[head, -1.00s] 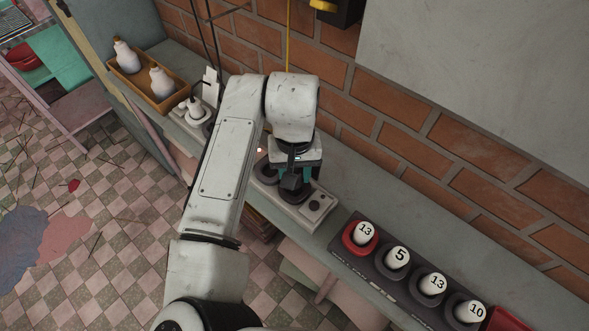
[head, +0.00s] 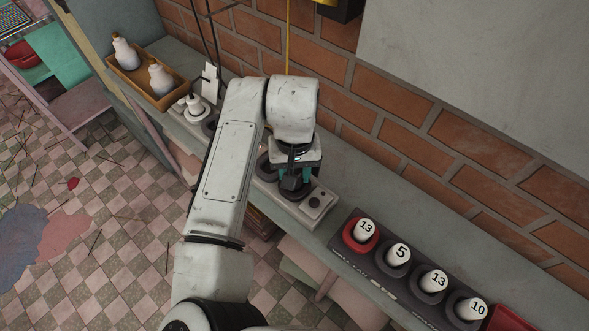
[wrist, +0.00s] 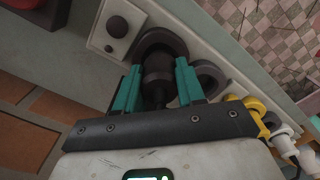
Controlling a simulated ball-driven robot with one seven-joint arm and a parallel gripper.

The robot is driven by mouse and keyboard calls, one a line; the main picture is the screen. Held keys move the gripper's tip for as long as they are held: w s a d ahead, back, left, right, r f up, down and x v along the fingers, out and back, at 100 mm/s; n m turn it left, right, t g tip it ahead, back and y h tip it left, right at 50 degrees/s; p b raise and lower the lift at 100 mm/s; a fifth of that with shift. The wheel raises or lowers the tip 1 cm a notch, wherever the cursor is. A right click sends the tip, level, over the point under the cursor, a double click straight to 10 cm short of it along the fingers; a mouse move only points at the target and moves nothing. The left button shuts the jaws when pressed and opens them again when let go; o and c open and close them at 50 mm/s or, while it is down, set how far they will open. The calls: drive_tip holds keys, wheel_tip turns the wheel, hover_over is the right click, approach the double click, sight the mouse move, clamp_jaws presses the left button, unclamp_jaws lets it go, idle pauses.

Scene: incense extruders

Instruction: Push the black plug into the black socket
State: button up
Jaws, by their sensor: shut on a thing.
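The black plug (wrist: 158,78) is between the teal fingers of my gripper (wrist: 157,92) in the wrist view, and the fingers are shut on it. Its far end is at the dark ring of the black socket (wrist: 177,38), lined up with the opening; how deep it sits I cannot tell. In the head view, my gripper (head: 292,181) points down over the socket strip, and the black socket (head: 292,196) shows only in part beneath it. The plug is mostly hidden there by the gripper.
The light socket strip (head: 318,207) has a dark round knob (wrist: 118,27) beside the socket. Another dark socket ring (wrist: 212,76) is close by. A white plug (head: 195,104) stands to the left. A dark rack (head: 377,263) with numbered white-topped pieces is right. The brick wall (head: 420,140) runs behind the shelf.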

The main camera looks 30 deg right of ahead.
drive_tip(key=shift+f, duration=0.7)
drive_tip(key=o, duration=1.1)
drive_tip(key=shift+r, duration=0.1)
wheel_tip(320, 180, up, 10)
drive_tip(key=shift+r, duration=0.25)
drive_tip(key=shift+r, duration=0.1)
